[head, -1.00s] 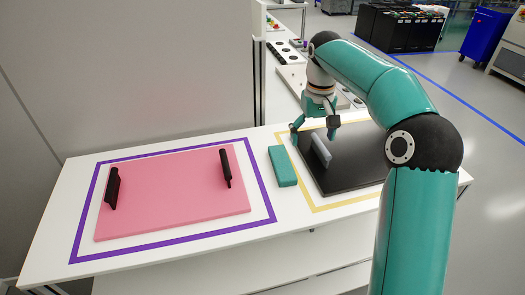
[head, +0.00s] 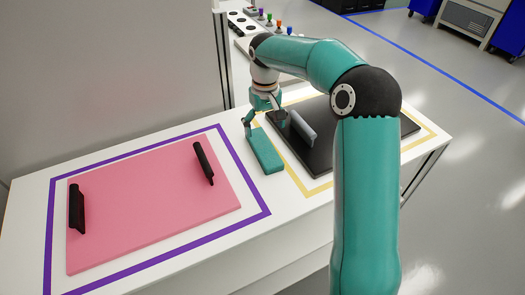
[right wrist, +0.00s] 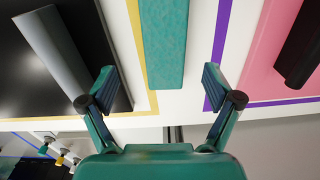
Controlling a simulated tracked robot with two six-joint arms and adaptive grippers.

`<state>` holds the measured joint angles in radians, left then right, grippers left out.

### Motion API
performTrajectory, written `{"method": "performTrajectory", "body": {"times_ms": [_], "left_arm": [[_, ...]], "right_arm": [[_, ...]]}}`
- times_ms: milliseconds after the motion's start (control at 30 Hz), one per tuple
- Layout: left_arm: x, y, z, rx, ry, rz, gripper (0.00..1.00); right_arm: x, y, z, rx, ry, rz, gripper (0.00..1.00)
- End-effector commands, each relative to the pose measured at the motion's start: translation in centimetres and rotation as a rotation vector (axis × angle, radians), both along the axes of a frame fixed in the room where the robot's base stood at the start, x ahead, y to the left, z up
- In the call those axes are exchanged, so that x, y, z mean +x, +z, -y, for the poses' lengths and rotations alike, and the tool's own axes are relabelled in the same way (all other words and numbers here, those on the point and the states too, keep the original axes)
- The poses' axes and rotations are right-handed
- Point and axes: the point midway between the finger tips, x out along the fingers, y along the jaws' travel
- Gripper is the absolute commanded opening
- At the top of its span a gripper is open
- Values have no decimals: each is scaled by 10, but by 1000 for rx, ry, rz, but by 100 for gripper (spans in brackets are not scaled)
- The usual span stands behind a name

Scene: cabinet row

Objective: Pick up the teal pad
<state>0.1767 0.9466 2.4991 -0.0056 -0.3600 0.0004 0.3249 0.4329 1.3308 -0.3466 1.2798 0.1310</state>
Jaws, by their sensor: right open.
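The teal pad (head: 265,155) lies flat on the white table between the pink board and the black board. It also shows in the right wrist view (right wrist: 163,42), pointing in between the fingers from the top edge. My right gripper (head: 265,122) is open and empty at the pad's far end. In the right wrist view the open fingers (right wrist: 160,78) stand apart on either side of the pad's line, with white table showing between pad and fingers. Its exact height above the table is hard to tell. My left gripper is in neither view.
The pink board (head: 150,205) with two black handles lies left inside a purple outline. The black board (head: 345,130) with a grey handle (head: 303,128) lies right inside a yellow outline, its handle close to my right gripper. A panel with coloured knobs (head: 262,18) stands behind.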

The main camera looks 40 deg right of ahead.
Motion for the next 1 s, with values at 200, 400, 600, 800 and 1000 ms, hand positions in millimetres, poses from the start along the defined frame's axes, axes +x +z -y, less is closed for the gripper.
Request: {"method": "performTrajectory", "body": {"times_ms": [200,400,600,800,1000], "left_arm": [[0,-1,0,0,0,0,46],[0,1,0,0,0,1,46],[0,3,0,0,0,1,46],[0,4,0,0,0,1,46],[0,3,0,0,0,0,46]], "right_arm": [[0,-20,0,0,0,0,90],[0,-36,-4,2,1,-3,90],[1,-64,-6,1,-1,-2,90],[2,-72,-6,0,0,1,90],[2,-72,-6,0,-1,1,78]]}}
